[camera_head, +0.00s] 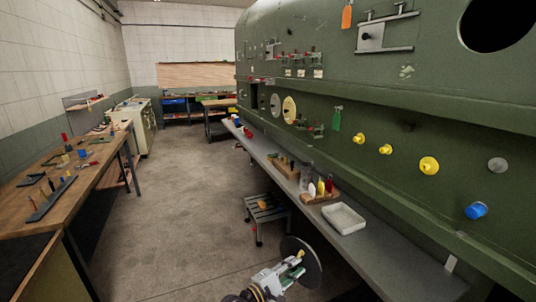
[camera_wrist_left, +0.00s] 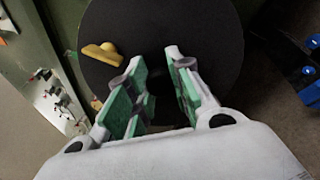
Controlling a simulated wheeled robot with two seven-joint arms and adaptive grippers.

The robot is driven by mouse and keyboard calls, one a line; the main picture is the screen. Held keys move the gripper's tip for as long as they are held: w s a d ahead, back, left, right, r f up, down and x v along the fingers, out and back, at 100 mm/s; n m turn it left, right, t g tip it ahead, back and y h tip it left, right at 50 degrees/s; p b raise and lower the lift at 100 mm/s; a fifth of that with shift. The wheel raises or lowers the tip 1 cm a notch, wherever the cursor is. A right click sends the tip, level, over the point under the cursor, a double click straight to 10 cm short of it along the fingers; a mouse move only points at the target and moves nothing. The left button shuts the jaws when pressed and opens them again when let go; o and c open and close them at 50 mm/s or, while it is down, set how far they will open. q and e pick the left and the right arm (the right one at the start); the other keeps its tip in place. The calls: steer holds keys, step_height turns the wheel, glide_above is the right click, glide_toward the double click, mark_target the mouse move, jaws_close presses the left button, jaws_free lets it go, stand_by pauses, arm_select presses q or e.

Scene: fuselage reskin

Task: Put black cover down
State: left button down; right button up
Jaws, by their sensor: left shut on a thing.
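The black cover (camera_head: 311,265) is a round dark disc at the bottom centre of the head view. It also fills the upper middle of the left wrist view (camera_wrist_left: 205,30). My left gripper (camera_head: 287,277) is shut on the cover, which is held in the air beyond the fingertips. In the left wrist view the green-padded fingers (camera_wrist_left: 163,85) reach to the disc; the exact gripped part is hidden between them. A yellow knob (camera_wrist_left: 101,53) shows at the left of the disc's face. My right gripper is not in view.
A grey ledge (camera_head: 395,262) runs along the green fuselage (camera_head: 400,105), with a white tray (camera_head: 343,219) and a wooden bottle holder (camera_head: 320,197) on it. A step stool (camera_head: 264,209) stands below. A wooden workbench (camera_head: 90,178) stands left. The floor between is clear.

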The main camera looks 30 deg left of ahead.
arm_select(q)
steer(key=s+a+f+n+y, duration=0.1)
steer(key=s+a+f, duration=0.2)
steer(key=s, duration=0.3)
steer(key=shift+s+f+t+y, duration=0.2)
steer(key=shift+f+t+y, duration=0.15)
steer(key=shift+f, duration=0.45)
steer(key=shift+d+n, duration=0.2)
steer(key=shift+n, duration=0.1)
steer(key=shift+w+d+r+n+y, duration=0.1)
steer(key=shift+d+n+y, duration=0.4)
steer(key=shift+d+y, duration=0.5)
steer(key=shift+d+r+n+y, duration=0.1)
steer(key=shift+d+n+y, duration=0.4)
steer(key=shift+d+y, duration=0.5)
steer(key=shift+d, duration=0.35)
